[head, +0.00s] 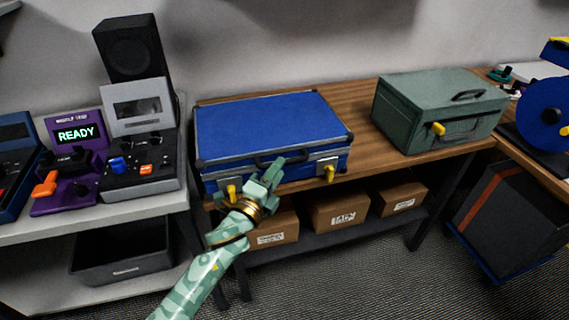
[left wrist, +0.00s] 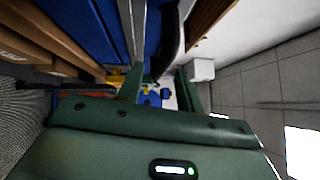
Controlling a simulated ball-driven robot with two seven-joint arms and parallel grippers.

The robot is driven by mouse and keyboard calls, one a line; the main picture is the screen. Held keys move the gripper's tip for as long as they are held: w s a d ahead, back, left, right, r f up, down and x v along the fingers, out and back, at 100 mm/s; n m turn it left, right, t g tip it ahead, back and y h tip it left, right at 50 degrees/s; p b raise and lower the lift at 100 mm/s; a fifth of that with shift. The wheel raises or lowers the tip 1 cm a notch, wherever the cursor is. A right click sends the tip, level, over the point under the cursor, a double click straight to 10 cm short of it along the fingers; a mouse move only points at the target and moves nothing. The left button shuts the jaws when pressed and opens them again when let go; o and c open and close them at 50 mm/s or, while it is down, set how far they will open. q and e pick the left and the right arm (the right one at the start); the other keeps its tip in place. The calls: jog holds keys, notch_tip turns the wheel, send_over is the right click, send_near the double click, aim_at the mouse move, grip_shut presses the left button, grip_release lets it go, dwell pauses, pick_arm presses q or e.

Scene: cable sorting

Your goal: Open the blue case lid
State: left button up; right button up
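The blue case (head: 268,125) lies flat on the wooden table with its lid down. It has dark corners, a grey metal rim and a dark front handle (head: 281,157). One yellow latch (head: 231,192) is at its front left and another yellow latch (head: 329,172) at its front right. My left gripper (head: 272,172) is in front of the case near the handle and hides part of the front. In the left wrist view its fingers (left wrist: 158,88) are apart, with the blue case (left wrist: 98,25) close ahead. I cannot tell whether it touches the case. My right gripper is not in view.
A green case (head: 440,105) with a yellow latch stands to the right on the table. Cardboard boxes (head: 340,207) sit on the shelf below. A purple device (head: 72,165) reading READY and a black speaker (head: 133,48) are at left.

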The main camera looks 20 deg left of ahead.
pick_arm(q)
jog(key=shift+x, duration=1.95)
grip_shut()
